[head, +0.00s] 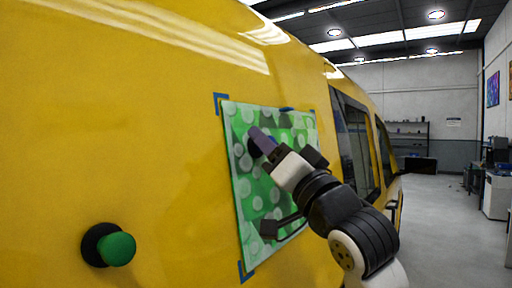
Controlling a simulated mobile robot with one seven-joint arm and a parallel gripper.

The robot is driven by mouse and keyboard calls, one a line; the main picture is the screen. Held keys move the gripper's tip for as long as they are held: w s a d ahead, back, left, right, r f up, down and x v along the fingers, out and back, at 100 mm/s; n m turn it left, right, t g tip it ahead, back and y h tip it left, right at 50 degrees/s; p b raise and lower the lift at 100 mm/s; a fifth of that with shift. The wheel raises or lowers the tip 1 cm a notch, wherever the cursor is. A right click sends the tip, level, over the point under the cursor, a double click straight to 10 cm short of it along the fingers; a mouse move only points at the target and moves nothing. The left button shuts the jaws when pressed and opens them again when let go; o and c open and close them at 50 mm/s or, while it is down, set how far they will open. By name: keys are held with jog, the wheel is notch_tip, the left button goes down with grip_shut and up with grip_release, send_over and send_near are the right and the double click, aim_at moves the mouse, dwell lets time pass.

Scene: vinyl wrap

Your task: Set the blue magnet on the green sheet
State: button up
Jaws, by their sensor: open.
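The green sheet (243,205), patterned with pale round spots, lies against the yellow vehicle side in the head view. The blue magnet (261,137) looks purple-blue with a dark round base. It is at the upper left part of the sheet, its base appearing to rest against the sheet. My gripper (270,151) is open, with its tips right at the magnet's handle. I cannot tell whether a finger touches the handle. My arm hides the sheet's lower right part.
A green magnet (118,248) with a black base sits on the yellow panel (120,150) at lower left. Blue corner marks (220,103) show around the sheet. A small dark blue piece (287,110) is at its top edge. Vehicle windows (352,145) and open floor (436,225) are to the right.

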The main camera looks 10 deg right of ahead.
jog(key=b+v, duration=0.5)
jog(key=v, duration=0.9)
